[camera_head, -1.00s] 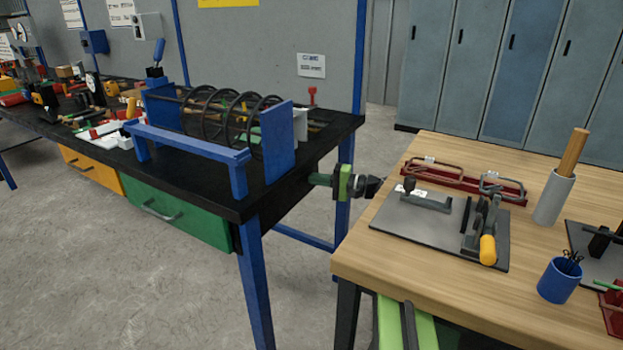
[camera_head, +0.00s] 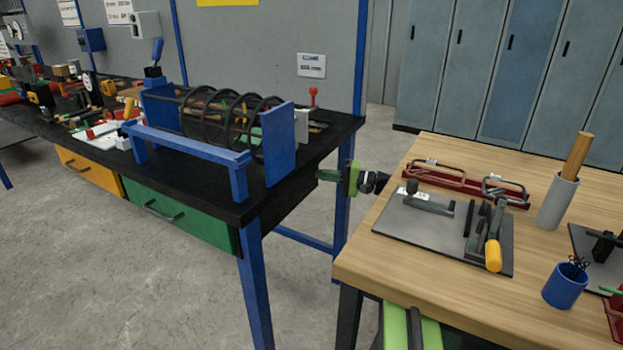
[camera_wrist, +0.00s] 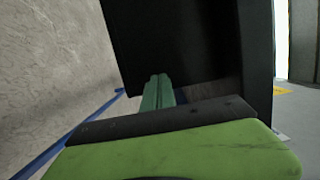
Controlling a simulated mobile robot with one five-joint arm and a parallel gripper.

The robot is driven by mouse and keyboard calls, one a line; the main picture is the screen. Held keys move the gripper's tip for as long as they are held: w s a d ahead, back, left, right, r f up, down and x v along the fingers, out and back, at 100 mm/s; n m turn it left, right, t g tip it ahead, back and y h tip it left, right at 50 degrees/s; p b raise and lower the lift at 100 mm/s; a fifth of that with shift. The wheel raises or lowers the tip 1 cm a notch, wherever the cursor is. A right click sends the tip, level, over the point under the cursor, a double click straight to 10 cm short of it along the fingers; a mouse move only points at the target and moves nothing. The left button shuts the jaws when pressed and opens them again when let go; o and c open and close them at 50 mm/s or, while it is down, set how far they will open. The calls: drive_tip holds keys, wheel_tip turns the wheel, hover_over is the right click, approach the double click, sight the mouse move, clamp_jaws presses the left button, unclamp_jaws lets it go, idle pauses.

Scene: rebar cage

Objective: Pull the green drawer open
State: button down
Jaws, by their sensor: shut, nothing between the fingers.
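The green drawer (camera_head: 205,228) is under the right part of the black bench in the head view, its front in line with the orange drawer beside it, so it looks closed. In the wrist view my gripper's dark green fingers (camera_wrist: 158,82) are together and empty, pointing toward a dark panel (camera_wrist: 180,45). The drawer's green front cannot be made out in the wrist view.
The black bench (camera_head: 300,165) carries a blue rebar jig (camera_head: 280,145). A blue leg (camera_head: 256,285) stands between the drawer and my gripper. A wooden table (camera_head: 415,275) with tools is close on the right. Clear floor (camera_head: 110,275) lies in front of the drawers.

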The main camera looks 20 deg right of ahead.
drive_tip(key=v, duration=0.8)
drive_tip(key=shift+s+d, duration=0.2)
drive_tip(key=shift+s, duration=0.2)
